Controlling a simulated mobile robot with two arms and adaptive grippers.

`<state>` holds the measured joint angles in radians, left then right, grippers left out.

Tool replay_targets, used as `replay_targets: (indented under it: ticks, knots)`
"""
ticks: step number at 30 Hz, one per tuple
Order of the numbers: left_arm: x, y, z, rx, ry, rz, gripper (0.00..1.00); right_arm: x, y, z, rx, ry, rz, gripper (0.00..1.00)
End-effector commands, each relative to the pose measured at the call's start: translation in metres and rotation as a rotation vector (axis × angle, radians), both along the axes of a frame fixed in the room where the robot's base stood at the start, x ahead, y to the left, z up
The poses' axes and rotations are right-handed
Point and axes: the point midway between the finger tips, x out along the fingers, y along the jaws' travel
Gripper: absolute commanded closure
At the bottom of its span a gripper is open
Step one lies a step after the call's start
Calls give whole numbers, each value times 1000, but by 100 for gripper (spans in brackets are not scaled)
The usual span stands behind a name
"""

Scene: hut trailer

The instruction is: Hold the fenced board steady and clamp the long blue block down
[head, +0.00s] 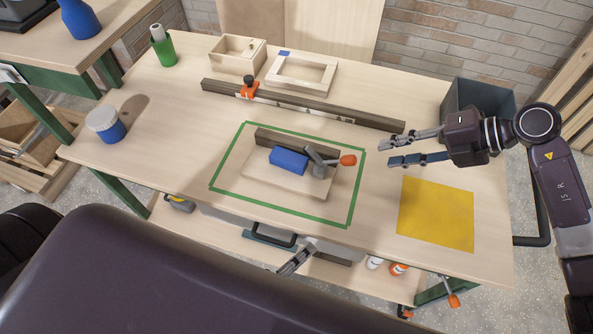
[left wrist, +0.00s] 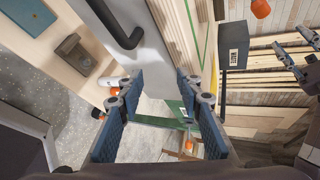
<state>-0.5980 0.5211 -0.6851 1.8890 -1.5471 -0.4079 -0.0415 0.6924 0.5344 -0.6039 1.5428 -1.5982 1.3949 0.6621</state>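The fenced board (head: 290,182) lies on the workbench inside a green tape rectangle, with a dark fence (head: 296,143) along its back. The blue block (head: 288,160) lies on it in front of the fence. A grey clamp (head: 319,168) with an orange handle (head: 347,160) is at the block's right end; I cannot tell whether it presses on the block. My right gripper (head: 395,152) is open and empty, right of the board above the bench. My left gripper (head: 297,258) is low at the bench's front edge; the left wrist view shows its fingers (left wrist: 163,92) apart and empty.
A yellow mat (head: 436,214) lies at the front right. A dark rail (head: 300,106) with an orange clamp crosses behind the board. A wooden box (head: 237,56), frame (head: 302,73), green bottle (head: 163,47) and blue-white tub (head: 105,123) stand further off. A grey bin (head: 477,100) is at right.

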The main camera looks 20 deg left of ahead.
Motion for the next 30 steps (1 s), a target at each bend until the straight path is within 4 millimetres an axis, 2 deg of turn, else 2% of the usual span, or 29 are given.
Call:
replay_targets:
  ticks: [1, 6, 8, 9, 12, 15, 18, 23, 30]
  knots:
    - [10, -6, 28, 32, -87, -43, 67, 0, 0, 0, 0, 0, 0, 71]
    - [40, -21, 122, 197, -414, -151, 67, 0, 0, 0, 0, 0, 0, 71]
    - [60, -15, 148, 287, -528, -127, 67, 0, 0, 0, 0, 0, 0, 71]
    - [78, -5, 155, 350, -574, -77, 67, 0, 0, 0, 0, 0, 0, 71]
    - [113, 24, 151, 463, -593, 57, 67, 0, 0, 0, 0, 0, 0, 71]
    - [132, 46, 142, 531, -576, 150, 67, 0, 0, 0, 0, 0, 0, 71]
    - [143, 59, 137, 572, -559, 207, 67, 0, 0, 0, 0, 0, 0, 71]
    - [155, 67, 133, 595, -548, 237, 67, 0, 0, 0, 0, 0, 0, 71]
    - [191, 67, 133, 594, -549, 236, 67, 0, 0, 0, 0, 0, 0, 71]
